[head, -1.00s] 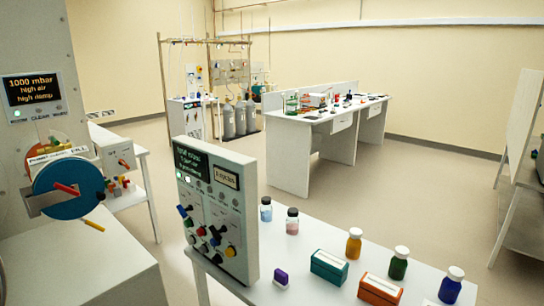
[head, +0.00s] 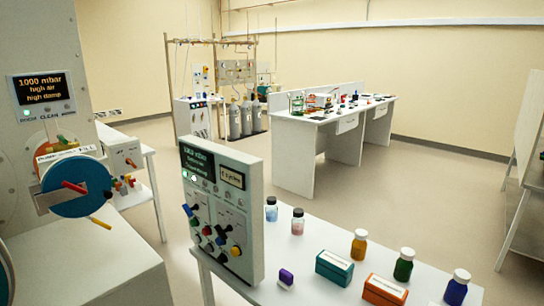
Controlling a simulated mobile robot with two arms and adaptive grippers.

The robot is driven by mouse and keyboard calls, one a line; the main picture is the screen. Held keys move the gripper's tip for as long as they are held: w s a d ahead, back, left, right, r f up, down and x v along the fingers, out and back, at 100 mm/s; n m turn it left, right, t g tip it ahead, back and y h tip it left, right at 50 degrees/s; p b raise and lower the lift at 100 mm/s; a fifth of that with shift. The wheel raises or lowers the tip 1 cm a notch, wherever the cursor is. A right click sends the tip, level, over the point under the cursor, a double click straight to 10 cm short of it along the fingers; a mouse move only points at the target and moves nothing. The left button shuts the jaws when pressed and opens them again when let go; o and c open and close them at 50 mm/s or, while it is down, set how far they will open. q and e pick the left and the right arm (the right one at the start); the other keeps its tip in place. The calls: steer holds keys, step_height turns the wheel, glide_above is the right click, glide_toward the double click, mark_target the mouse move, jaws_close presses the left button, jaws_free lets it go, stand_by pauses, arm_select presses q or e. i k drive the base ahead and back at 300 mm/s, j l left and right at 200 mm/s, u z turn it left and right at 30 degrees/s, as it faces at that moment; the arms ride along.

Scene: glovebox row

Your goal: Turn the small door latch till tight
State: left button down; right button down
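The small round blue door (head: 80,193) is at the left in the head view, on the side of the grey cabinet (head: 38,52). A red handle (head: 74,187) lies across its face and a yellow lever (head: 101,223) sticks out below it. I cannot tell which of these is the latch, or whether it is tight. An orange-red round part (head: 52,140) shows behind a labelled white bar (head: 68,155) above the door. Neither of my grippers is in view.
A panel with coloured knobs (head: 222,205) stands on the white table (head: 318,232) in front, with bottles and boxes to its right. A white bench (head: 300,135) stands farther back. A pale block (head: 85,262) juts out below the door. The floor between is clear.

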mark_target(74, 186)
steer(key=k+j+u, duration=0.15)
steer(key=u, duration=1)
